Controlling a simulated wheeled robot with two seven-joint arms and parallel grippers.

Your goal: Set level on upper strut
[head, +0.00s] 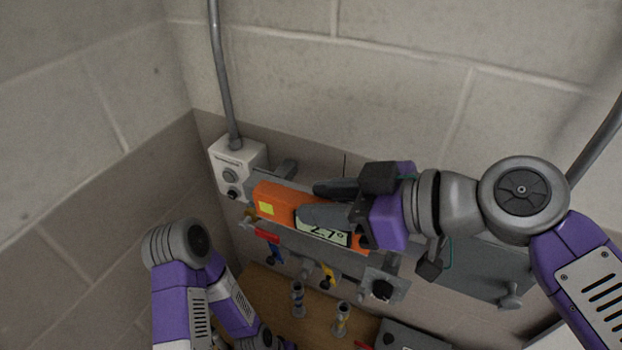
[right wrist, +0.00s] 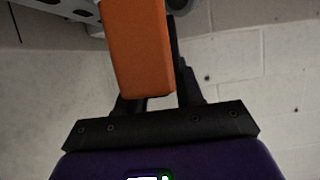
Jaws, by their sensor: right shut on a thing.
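The orange digital level (head: 274,203) has a yellow square at its left end and a display that seems to read 2.7°. It lies along the grey upper strut (head: 262,180) on the wall, and I cannot tell whether it touches the strut. My right gripper (head: 325,200) is shut on the level, one finger in front and one behind. In the right wrist view the level (right wrist: 137,50) sticks out between the dark fingers (right wrist: 160,100). My left arm is at the lower left of the head view; its gripper jaws cannot be made out.
A white wall box (head: 236,163) with a conduit stands left of the strut. Coloured clamps, one red (head: 267,236), hang below the level. Small posts (head: 298,300) stand on a wooden surface (head: 262,300). A grey panel (head: 485,265) is at right.

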